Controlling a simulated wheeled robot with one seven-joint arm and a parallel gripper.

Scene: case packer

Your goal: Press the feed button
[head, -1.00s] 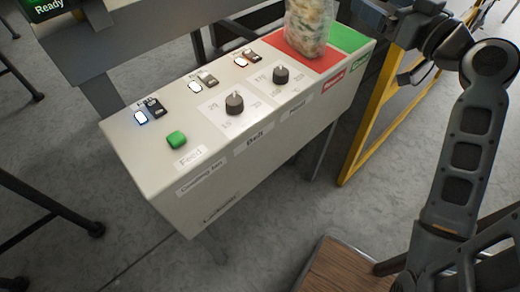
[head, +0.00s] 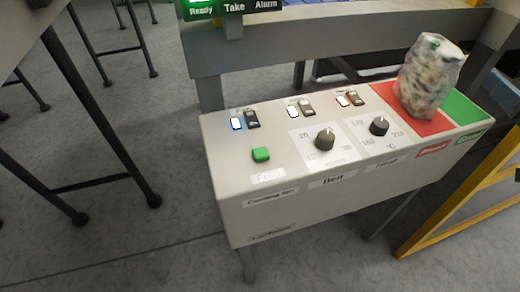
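Nothing covers the button.
Two dark knobs (head: 325,138) and several rocker switches (head: 244,119) share the panel. A filled clear bag (head: 430,76) stands on the red area (head: 383,98), beside a green area (head: 465,109). A yellow frame (head: 450,210) stands at right. Black legs (head: 100,115) stand at left.

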